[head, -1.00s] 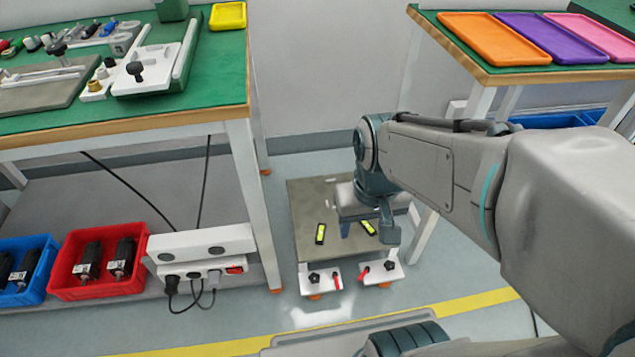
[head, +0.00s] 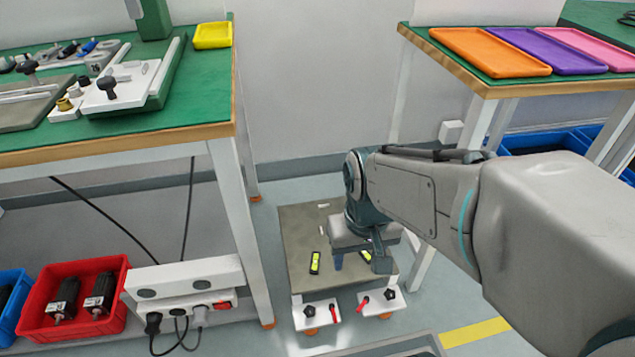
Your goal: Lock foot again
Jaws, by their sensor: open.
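A low cart or plate (head: 300,235) stands on the floor between two benches. At its front are two white foot blocks, the left one (head: 316,315) and the right one (head: 381,301). Each has a black star knob and a red lever: the left red lever (head: 334,313) and the right red lever (head: 363,304). Orange feet show below the blocks. My gripper (head: 360,262) is open above the plate's right part, behind the foot blocks and apart from the levers. My wrist hides part of the plate.
The left green bench (head: 120,135) has its leg close to the cart's left side. The right bench with coloured trays (head: 490,52) stands at right. A power strip (head: 185,285) with cables and a red bin (head: 70,300) sit at lower left.

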